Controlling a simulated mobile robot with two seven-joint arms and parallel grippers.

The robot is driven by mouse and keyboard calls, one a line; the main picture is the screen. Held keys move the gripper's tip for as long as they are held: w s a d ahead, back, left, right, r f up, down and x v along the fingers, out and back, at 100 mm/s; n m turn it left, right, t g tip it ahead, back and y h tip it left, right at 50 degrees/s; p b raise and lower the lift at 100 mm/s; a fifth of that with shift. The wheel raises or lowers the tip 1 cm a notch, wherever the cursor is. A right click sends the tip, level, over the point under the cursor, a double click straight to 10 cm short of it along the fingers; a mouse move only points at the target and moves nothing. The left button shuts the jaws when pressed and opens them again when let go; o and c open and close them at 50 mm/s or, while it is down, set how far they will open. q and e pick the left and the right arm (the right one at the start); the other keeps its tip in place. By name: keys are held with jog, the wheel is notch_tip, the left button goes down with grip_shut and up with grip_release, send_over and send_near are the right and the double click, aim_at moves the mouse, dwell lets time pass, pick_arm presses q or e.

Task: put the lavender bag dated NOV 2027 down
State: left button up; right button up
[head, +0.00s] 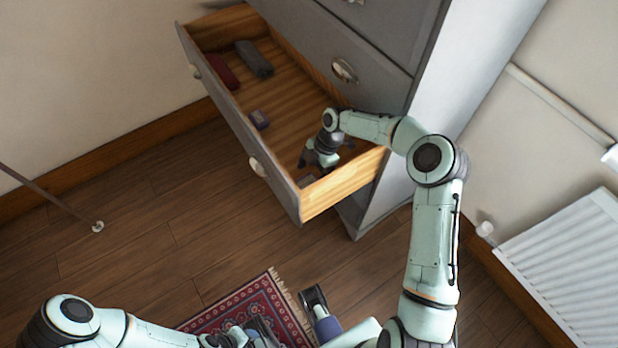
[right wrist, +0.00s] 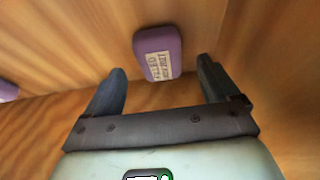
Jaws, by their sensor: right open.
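A purple lavender bag (right wrist: 146,44) with a pale label lies in the drawer in the right wrist view. The label's print is too blurred to read a date. My right gripper (right wrist: 160,82) is open, and the bag lies just beyond the gap between its fingertips, with nothing held. In the head view my right gripper (head: 318,160) reaches down into the near end of the open drawer (head: 335,192). A purple bag (head: 305,181) shows partly beside it there. Another purple bag (head: 259,119) lies further along the drawer. My left gripper (head: 235,338) is low in the picture, its fingers unclear.
A dark red folded item (head: 222,72) and a dark grey one (head: 254,59) lie at the drawer's far end. The grey chest (head: 320,35) rises behind the drawer. A red patterned rug (head: 250,305) lies on the floor. A white radiator (head: 570,265) is at right.

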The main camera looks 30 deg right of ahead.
aim_at(316, 176)
jog(key=shift+v, duration=2.05)
